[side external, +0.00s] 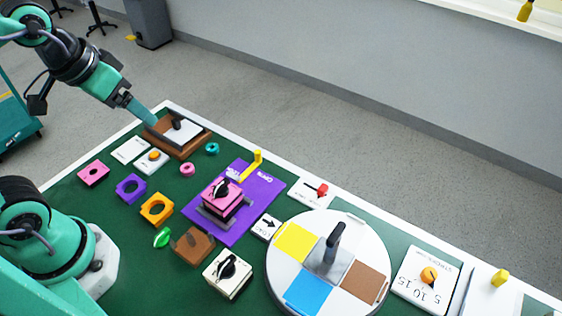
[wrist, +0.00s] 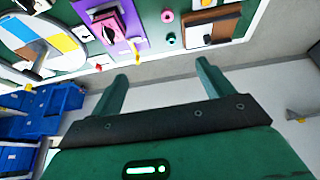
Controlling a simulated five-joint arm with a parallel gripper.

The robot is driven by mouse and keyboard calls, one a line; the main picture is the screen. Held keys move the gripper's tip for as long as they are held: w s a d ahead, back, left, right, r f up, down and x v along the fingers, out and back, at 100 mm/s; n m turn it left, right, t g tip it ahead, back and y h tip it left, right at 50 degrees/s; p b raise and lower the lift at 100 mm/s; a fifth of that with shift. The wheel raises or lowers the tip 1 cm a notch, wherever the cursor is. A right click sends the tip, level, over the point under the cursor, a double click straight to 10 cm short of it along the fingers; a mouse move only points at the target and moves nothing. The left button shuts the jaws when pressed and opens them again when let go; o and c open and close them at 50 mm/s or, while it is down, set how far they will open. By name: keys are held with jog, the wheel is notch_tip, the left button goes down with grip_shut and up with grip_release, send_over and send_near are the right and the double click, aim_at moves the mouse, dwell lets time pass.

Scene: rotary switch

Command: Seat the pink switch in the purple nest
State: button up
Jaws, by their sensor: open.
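The pink switch (side external: 211,200), a pink block with a black-and-white knob on top, stands upright on the purple nest panel (side external: 262,192). Dark grey rails (side external: 212,219) show at its base; I cannot tell how deep it sits between them. In the wrist view the pink switch (wrist: 108,32) and the purple panel (wrist: 131,18) are at the top. My gripper (side external: 150,117) is open and empty, up near the far left table corner, well apart from the switch. In the wrist view its two fingers (wrist: 162,76) are spread with nothing between them.
A wooden block with a white plate and dark handle (side external: 180,133) is close to my gripper. A round turntable (side external: 283,275) with coloured sectors stands right of the panel. A white switch (side external: 226,283) and a brown block (side external: 192,247) stand in front; a yellow piece (side external: 257,158) is behind.

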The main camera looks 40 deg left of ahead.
jog(key=shift+s+a+r+t, duration=0.2)
jog(key=shift+s+a+t, duration=0.1)
jog(key=shift+s+a, duration=0.35)
